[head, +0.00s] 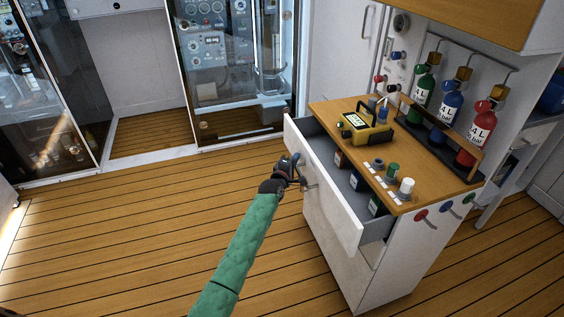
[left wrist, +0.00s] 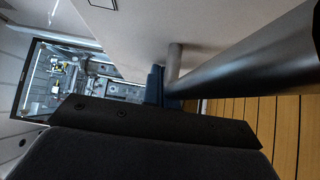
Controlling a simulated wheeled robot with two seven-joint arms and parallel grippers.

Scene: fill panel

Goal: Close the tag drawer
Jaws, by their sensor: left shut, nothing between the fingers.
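The tag drawer (head: 340,213) is the top drawer of a white cabinet with a wooden top. It stands pulled out toward the left, and several dark bottles or tags (head: 357,181) show inside it. My left gripper (head: 301,181) is shut at the drawer's front, by its handle. In the left wrist view the grey bar handle (left wrist: 245,65) runs across the right side, close to the blue fingers (left wrist: 158,86), with the pale drawer front (left wrist: 190,25) behind. I cannot tell whether the fingers touch the handle. My right gripper is not in view.
The cabinet top (head: 440,178) holds a yellow device (head: 365,130) and several small capped fittings (head: 392,172). Green, blue and red gas bottles (head: 479,135) stand in a rack behind. Colored tags (head: 421,217) hang on the cabinet's side. The wooden floor (head: 130,230) to the left is clear.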

